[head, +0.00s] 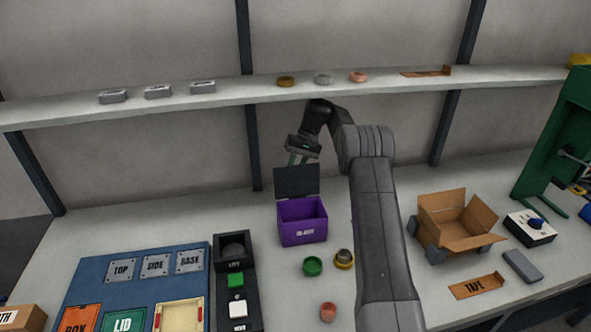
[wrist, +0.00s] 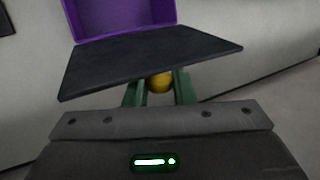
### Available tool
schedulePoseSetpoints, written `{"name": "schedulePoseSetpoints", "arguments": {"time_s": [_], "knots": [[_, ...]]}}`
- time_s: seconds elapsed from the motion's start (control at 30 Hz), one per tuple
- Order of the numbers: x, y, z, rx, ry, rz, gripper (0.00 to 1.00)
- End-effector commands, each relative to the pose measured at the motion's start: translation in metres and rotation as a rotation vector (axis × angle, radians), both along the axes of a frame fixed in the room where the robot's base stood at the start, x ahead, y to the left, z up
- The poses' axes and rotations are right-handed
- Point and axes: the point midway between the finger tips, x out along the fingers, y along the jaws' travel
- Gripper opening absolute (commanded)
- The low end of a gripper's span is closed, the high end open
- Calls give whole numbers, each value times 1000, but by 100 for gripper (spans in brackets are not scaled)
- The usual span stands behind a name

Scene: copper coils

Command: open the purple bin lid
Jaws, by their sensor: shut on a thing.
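The purple bin (head: 303,232) stands on the bench with its dark lid (head: 297,181) raised steeply at the back edge, so the inside shows. In the wrist view, the purple bin (wrist: 122,14) is at the top and the dark lid (wrist: 150,62) stretches across the middle. My gripper (head: 298,159) is behind the lid's upper edge. In the wrist view, the green fingers of my gripper (wrist: 160,91) are shut on a round yellow knob (wrist: 160,84) beside the lid. The lid hides part of the knob and fingertips.
Green (head: 313,266) and yellow-based (head: 344,259) round parts sit in front of the bin. A black button panel (head: 222,297) stands to its left, and an open cardboard box (head: 452,222) to the right. A shelf (head: 230,99) runs above.

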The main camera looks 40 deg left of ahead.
Motion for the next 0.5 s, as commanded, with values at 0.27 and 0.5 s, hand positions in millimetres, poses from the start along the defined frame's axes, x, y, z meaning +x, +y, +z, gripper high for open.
{"name": "schedulePoseSetpoints", "arguments": {"time_s": [0.27, 0.5], "knots": [[2, 1, -3, -22, 18, 2, 0], [2, 1, -3, -25, 20, 1, 0]]}}
